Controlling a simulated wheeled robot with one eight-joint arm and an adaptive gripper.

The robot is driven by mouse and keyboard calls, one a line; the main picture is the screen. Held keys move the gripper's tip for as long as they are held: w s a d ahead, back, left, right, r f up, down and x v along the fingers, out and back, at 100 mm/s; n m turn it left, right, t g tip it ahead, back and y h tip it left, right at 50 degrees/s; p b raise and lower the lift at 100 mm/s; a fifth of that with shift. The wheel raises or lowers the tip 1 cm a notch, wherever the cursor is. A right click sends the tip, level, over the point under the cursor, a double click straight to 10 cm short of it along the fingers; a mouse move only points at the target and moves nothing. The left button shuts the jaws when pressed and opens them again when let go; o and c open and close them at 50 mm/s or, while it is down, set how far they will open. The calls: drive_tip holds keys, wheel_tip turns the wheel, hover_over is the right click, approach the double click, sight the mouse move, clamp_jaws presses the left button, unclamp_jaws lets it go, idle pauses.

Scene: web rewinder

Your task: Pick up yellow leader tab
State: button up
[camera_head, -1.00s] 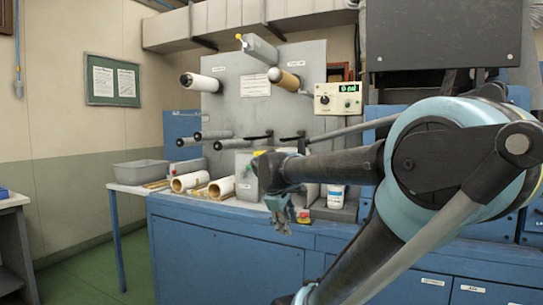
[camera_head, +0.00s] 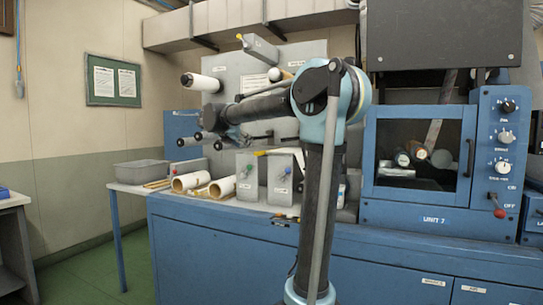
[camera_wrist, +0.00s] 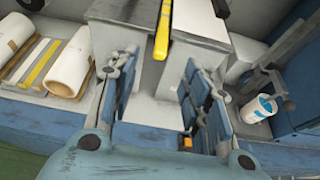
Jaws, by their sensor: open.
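My gripper (camera_wrist: 158,72) is open, with its two blue fingers spread apart and nothing held between them. In the head view, my gripper (camera_head: 212,122) is raised in front of the grey upright panel and is hard to make out. A long yellow strip (camera_wrist: 162,30) shows at the top of the wrist view, over the gap between two grey boxes, beyond the fingertips. A small yellow piece (camera_head: 260,153) shows near the box tops. A flat yellow strip (camera_wrist: 39,63) lies between two white rolls. I cannot tell which is the leader tab.
Two grey boxes (camera_head: 251,180) stand on the blue bench. White rolls (camera_head: 188,181) lie left of them, beside a grey bin (camera_head: 141,168). A white can (camera_wrist: 259,106) stands right of the boxes. A glass-fronted blue cabinet (camera_head: 417,155) stands at right.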

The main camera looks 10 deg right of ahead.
drive_tip(key=shift+x, duration=8.3)
drive_tip(key=shift+d+r, duration=0.1)
drive_tip(key=shift+r, duration=0.1)
clamp_jaws()
